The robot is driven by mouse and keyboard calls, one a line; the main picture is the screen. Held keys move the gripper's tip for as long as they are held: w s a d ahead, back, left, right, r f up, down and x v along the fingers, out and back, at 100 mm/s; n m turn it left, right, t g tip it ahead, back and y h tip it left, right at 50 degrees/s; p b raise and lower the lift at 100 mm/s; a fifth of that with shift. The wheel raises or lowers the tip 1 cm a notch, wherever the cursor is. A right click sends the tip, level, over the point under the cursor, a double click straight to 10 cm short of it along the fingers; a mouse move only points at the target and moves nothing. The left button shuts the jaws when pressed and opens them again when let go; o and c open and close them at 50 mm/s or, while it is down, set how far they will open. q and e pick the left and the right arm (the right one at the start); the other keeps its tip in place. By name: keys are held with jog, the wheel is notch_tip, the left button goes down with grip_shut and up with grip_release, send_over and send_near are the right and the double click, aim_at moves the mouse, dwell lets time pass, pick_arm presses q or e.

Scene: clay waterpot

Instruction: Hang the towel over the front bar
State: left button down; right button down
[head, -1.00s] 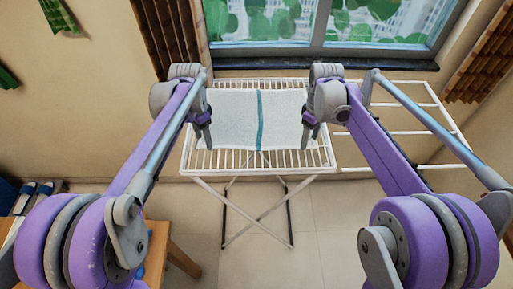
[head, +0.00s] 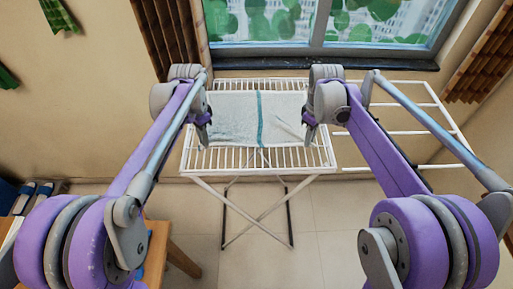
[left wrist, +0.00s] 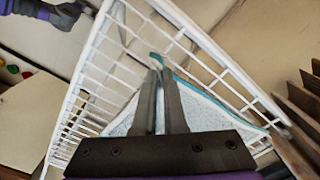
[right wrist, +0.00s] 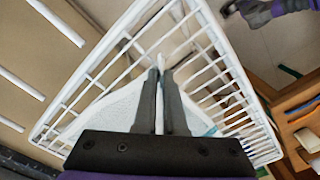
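The white towel (head: 232,118) with a teal stripe lies across the top of the white drying rack (head: 318,158). Folds run from its near corners. My left gripper (head: 205,143) is at the towel's near left corner and looks shut on it; the left wrist view shows the towel (left wrist: 205,112) and its teal edge reaching the fingertips (left wrist: 158,68). My right gripper (head: 308,143) is at the near right corner. The right wrist view shows its fingertips (right wrist: 162,74) close together with the towel (right wrist: 108,112) running to them. The rack's front bar (head: 262,173) is nearer, uncovered.
A side wing of white bars (head: 400,125) extends right of the rack. A window with a dark sill (head: 290,62) is behind. A wooden table (head: 172,245) stands at lower left. The floor in front of the rack is clear.

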dwell(0.5)
